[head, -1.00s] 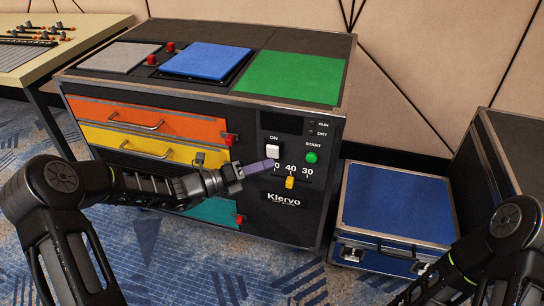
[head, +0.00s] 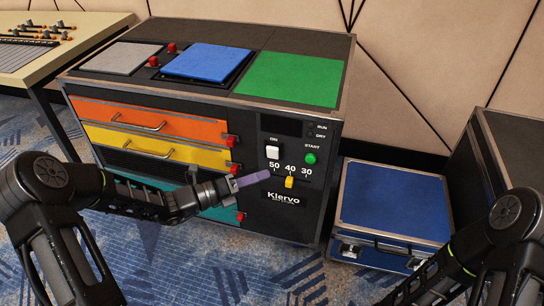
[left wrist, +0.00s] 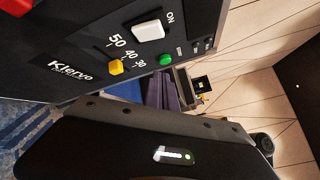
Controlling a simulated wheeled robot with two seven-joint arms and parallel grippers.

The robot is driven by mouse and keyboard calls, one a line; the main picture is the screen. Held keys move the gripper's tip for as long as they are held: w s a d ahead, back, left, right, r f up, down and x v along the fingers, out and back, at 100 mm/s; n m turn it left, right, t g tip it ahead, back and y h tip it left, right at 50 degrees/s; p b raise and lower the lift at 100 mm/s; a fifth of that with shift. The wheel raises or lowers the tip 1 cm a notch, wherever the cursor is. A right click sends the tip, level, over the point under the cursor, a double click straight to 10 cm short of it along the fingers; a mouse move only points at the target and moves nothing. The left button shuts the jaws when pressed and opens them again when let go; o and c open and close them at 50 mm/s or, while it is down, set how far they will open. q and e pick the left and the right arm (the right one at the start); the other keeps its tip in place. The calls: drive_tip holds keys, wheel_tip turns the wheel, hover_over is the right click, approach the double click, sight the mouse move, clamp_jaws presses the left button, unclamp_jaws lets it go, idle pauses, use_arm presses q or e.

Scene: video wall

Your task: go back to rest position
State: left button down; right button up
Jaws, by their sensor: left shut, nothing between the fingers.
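My left gripper (head: 254,179) has purple fingers, shut and empty, in front of the black Klervo cabinet (head: 285,218). It points right, left of and below the white ON switch (head: 273,153). The yellow slider knob (head: 289,182) sits under the 40 mark, right of the fingertips and apart from them in the picture. The green START button (head: 310,158) is above it. In the left wrist view the purple fingers (left wrist: 158,92) show below the panel with its yellow knob (left wrist: 116,67). My right arm shows at lower right; its gripper is out of frame.
The cabinet has an orange drawer (head: 150,121), a yellow drawer (head: 152,145) and a teal one (head: 220,214). A blue case (head: 395,205) stands on the floor to the right. A mixing desk (head: 65,50) is at upper left. Patterned carpet lies in front.

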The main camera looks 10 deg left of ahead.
idle(0.4)
